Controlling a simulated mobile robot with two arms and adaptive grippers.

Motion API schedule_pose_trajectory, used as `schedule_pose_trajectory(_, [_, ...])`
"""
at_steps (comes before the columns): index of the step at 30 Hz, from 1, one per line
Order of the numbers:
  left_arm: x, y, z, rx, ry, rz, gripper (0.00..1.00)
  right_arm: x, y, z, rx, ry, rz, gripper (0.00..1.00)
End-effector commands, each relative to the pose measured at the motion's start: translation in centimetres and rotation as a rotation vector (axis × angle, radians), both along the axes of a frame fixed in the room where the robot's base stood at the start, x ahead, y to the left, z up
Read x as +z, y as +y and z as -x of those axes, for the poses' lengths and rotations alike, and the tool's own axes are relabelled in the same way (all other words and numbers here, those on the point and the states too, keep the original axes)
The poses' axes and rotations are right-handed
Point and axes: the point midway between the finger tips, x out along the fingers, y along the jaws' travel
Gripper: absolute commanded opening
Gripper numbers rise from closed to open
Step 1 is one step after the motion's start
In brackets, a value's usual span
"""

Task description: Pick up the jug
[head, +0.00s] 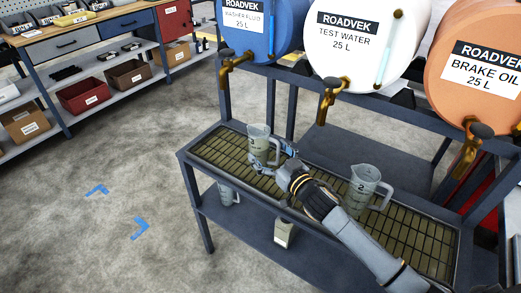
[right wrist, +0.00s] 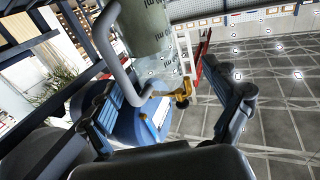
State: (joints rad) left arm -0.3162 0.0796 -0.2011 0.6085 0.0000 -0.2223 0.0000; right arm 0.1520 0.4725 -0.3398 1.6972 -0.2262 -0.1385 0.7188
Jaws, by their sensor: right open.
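A clear, grey-tinted measuring jug (head: 259,141) stands upright on the left part of the drip grate, below the taps. My right gripper (head: 276,160) is beside its lower right side. In the right wrist view the gripper (right wrist: 172,92) has its fingers spread apart, with the jug (right wrist: 150,35) and its handle (right wrist: 119,67) just ahead of them. I cannot tell whether a finger touches it. A second jug (head: 363,187) marked "2" stands on the grate to the right, behind my right forearm. My left gripper is not in view.
Blue (head: 259,28), white (head: 345,40) and orange (head: 480,70) drums with brass taps sit above the grate (head: 218,150). Another jug (head: 226,194) and a pale container (head: 284,232) are on the lower shelf. A workbench (head: 90,35) with bins stands at the left; the floor between is clear.

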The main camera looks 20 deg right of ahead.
Motion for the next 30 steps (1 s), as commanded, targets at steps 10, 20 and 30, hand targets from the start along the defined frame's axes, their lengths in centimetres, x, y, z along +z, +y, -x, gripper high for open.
schedule_pose_trajectory(10, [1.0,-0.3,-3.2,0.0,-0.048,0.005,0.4,0.0,0.2,-3.9,-0.001,-0.001,0.0,0.89])
schedule_pose_trajectory(20, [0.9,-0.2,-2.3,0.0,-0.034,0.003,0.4,-0.3,0.8,-5.5,0.0,0.0,0.0,0.89])
schedule_pose_trajectory(30, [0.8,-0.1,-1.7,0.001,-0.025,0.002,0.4,-0.3,0.7,-5.5,0.0,0.0,0.0,0.39])
